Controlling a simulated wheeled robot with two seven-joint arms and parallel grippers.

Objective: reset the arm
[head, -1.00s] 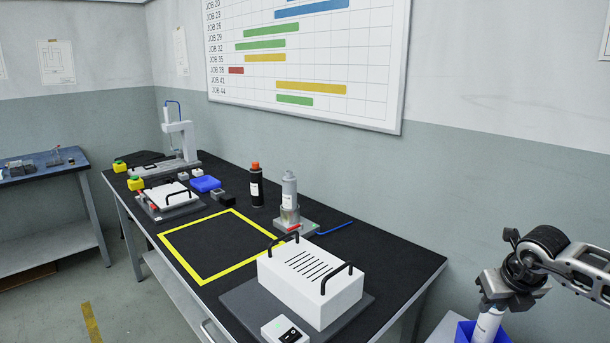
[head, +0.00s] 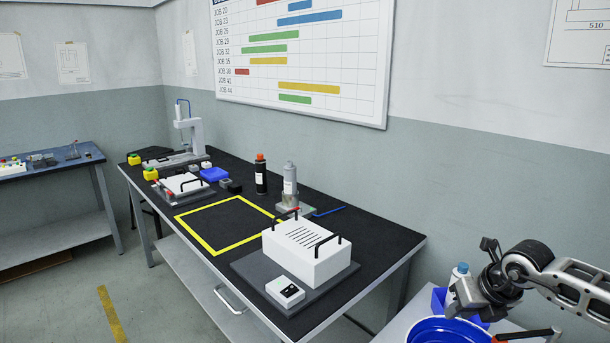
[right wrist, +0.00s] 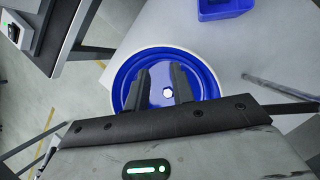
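My right gripper (head: 462,300) is at the lower right of the head view, above a side table, its arm coming in from the right edge. In the right wrist view the two dark fingers of the right gripper (right wrist: 160,78) stand apart with nothing between them, over a round blue basin with a white rim (right wrist: 121,72). A small white six-sided spot (right wrist: 167,92) shows between the fingers, down in the basin. The basin (head: 425,331) is cut off by the lower edge of the head view. My left gripper is not in view.
The black workbench (head: 345,232) holds a white box (head: 305,262) and a yellow square outline (head: 230,224).

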